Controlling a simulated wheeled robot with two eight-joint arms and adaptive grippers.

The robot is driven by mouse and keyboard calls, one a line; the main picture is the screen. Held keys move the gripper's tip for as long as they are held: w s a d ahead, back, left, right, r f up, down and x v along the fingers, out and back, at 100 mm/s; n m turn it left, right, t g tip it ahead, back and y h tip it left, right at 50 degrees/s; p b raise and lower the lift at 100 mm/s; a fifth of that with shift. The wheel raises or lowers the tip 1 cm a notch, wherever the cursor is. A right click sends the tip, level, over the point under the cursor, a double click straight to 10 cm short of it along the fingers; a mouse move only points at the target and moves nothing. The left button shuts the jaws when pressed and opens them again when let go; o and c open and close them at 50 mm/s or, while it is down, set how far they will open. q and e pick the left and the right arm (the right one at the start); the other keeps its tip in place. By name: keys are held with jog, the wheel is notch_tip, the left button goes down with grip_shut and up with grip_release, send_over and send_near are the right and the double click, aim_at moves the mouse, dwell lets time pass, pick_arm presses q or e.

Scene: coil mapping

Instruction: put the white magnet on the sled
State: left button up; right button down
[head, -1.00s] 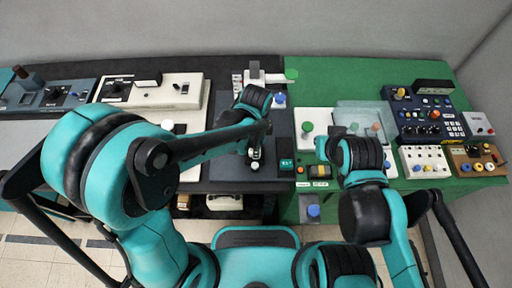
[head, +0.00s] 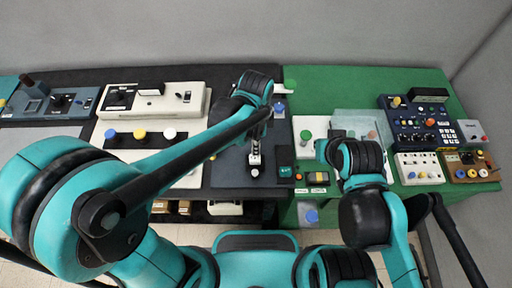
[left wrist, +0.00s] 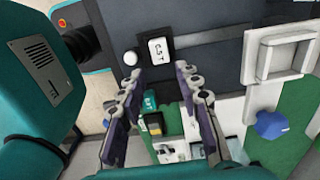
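A blue knob (left wrist: 270,124) is beside a white frame in the left wrist view. A pale switch box (head: 185,100) stands behind the row of pieces. A dark control box (head: 420,122) and white boxes crowd the green bench at right.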

pick_arm(q)
jog(key=s+a+r+n+t, duration=0.2)
jog(key=a+r+n+t, duration=0.1)
jog(key=a+n, duration=0.6)
jog(key=s+a+r+n+t, duration=0.3)
jog(key=a+r+n, duration=0.3)
jog(key=a+n, duration=0.3)
jog(key=shift+a+t+p, duration=0.15)
jog(key=shift+t+p, duration=0.15)
jog(key=shift+t, duration=0.3)
notch_tip(320, 180, down, 2)
jog(key=b, duration=0.2)
jog(key=shift+s+f+b, duration=0.1)
jog(key=shift+f+b, duration=0.15)
jog(key=shift+b, duration=0.1)
